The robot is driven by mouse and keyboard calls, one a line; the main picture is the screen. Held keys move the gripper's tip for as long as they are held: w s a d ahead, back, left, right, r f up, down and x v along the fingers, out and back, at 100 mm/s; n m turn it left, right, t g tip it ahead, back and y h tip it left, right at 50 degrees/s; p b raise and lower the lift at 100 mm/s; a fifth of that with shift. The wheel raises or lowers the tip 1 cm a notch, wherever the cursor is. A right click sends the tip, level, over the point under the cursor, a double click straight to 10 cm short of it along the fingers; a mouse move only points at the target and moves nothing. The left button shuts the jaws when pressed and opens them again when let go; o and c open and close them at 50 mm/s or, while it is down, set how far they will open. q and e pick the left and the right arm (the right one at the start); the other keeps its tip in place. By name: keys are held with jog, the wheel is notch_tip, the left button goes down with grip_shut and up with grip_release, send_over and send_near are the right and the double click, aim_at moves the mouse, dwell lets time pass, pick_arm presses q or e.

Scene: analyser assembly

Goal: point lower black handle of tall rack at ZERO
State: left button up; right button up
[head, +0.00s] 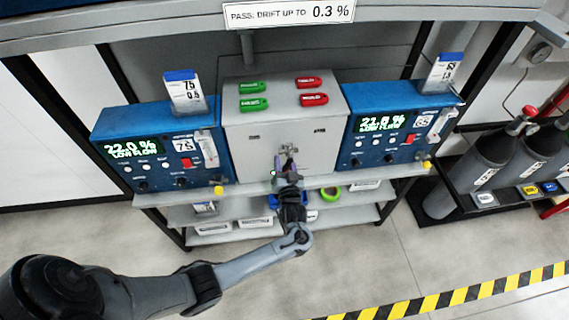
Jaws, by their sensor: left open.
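The tall rack carries a grey centre panel (240,150) between two blue analysers. Two small dark labels sit on this panel, a left label (254,137) and a right label (320,131); both are too small to read, so I cannot tell which says ZERO. My left gripper (287,156) is open in front of the panel's lower middle, below and between the labels. It covers the spot there, and I cannot make out the lower black handle or where it points. I cannot tell whether the fingers touch anything. My right gripper is not in view.
The left analyser (150,125) reads 22.0 % and the right analyser (375,105) 21.8 %, both LOW FLOW. Green tags (254,87) and red tags (308,80) are on the panel. Grey cylinders (510,150) stand at right. A lower shelf (240,233) is below; striped tape (460,296) marks the floor.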

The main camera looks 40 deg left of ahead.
pick_arm(q)
grip_shut()
jog(key=shift+s+a+r+m+p, duration=0.2)
jog(key=shift+r+m+p, duration=0.2)
jog(key=shift+m+p, duration=0.6)
jog(key=shift+s+a+f+m+p, duration=0.15)
jog(key=shift+m+p, duration=0.25)
jog(key=shift+p, duration=0.2)
grip_release()
jog(key=v, duration=1.1)
